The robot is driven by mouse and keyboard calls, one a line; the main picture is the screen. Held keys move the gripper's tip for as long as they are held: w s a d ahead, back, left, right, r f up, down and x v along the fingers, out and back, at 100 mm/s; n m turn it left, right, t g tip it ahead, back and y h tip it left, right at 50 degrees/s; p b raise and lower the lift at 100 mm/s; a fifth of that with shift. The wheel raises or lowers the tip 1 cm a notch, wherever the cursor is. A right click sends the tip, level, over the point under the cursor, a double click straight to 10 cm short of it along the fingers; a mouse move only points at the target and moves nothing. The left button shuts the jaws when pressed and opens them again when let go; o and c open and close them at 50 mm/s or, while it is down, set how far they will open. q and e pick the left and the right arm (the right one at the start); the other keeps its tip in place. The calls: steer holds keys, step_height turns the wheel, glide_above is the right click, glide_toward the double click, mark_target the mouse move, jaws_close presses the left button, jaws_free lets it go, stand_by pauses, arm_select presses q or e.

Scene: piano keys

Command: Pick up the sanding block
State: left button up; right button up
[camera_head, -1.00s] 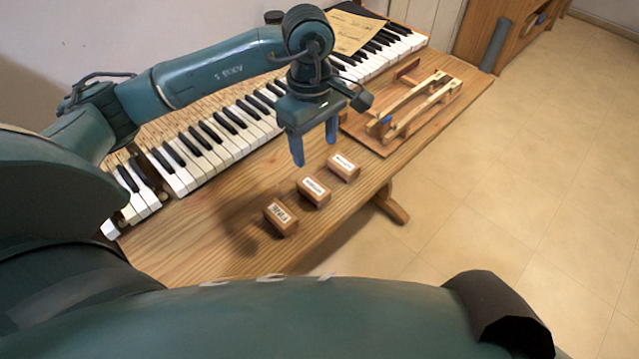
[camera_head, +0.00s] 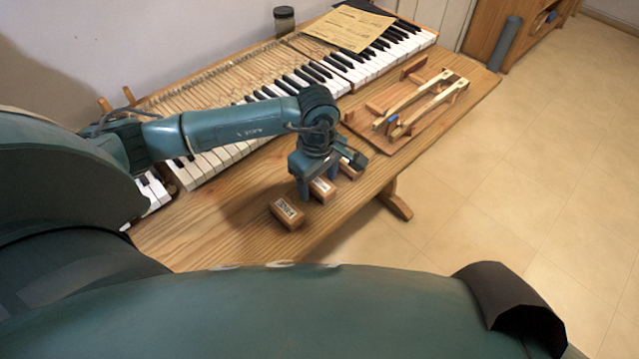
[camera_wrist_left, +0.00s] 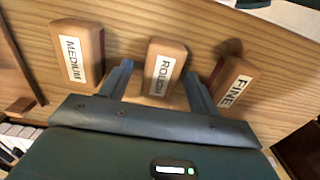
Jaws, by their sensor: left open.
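Three small wooden blocks with white labels lie in a row on the wooden table. In the left wrist view they read MEDIUM (camera_wrist_left: 77,55), ROUGH (camera_wrist_left: 163,66) and FINE (camera_wrist_left: 233,83). My left gripper (camera_wrist_left: 158,72) is open, with its fingers on either side of the ROUGH block and a gap showing. In the head view my left gripper (camera_head: 317,192) points down at the middle block (camera_head: 322,187) and partly hides it. The near block (camera_head: 287,213) is in clear view, and the far block (camera_head: 349,168) is partly covered. My right gripper is not seen.
A wooden key-action model (camera_head: 424,103) stands at the right. The table's front edge is close to the blocks.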

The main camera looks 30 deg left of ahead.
arm_select(q)
steer(key=shift+f, duration=0.3)
steer(key=shift+c, duration=0.4)
steer(key=c, duration=1)
steer(key=shift+r, duration=0.1)
step_height(320, 180, up, 10)
steer(key=shift+b, duration=0.45)
steer(key=o, duration=0.4)
steer(key=shift+c, duration=1.3)
